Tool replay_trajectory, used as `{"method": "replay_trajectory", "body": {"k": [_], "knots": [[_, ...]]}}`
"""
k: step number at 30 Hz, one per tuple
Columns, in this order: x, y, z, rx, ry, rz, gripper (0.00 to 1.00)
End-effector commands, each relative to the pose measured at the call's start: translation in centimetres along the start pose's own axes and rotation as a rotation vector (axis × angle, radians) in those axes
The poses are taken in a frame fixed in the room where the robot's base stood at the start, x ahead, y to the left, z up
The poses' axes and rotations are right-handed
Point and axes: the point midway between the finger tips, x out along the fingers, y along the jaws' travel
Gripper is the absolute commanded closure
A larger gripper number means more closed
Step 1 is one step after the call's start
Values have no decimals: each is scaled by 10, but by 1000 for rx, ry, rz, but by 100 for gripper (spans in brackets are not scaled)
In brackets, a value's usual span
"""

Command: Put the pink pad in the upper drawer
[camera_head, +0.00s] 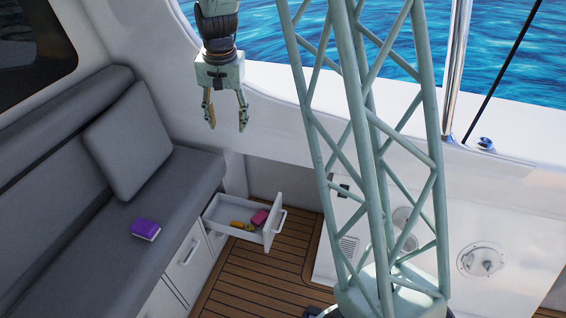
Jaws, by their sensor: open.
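A small pink block-like thing, which looks like the pink pad (260,217), lies inside a pulled-out white drawer (274,226). It is near the drawer's front panel. The drawer sticks out from the end of the grey bench, just below seat height. Smaller yellow and orange things (238,224) lie beside the pink pad. My gripper (227,127) hangs above and a little left of the drawer, pointing down. Its fingers are apart, with nothing between them. I cannot tell whether another drawer is below the open one.
A purple block (145,230) lies on the grey bench seat (85,248), near a grey cushion (129,140). White bench fronts (184,252) have handles. A white wall with a ledge (277,87) runs behind my gripper. Wooden floor (250,270) is clear before the drawer.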

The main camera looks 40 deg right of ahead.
Motion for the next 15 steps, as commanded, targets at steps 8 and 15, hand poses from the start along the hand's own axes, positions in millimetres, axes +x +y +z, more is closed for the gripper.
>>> {"method": "replay_trajectory", "body": {"k": [8, 15], "knots": [[-56, 6, 30, -68, 17, -13, 52], [-99, 14, 58, -127, 29, -22, 52]]}}
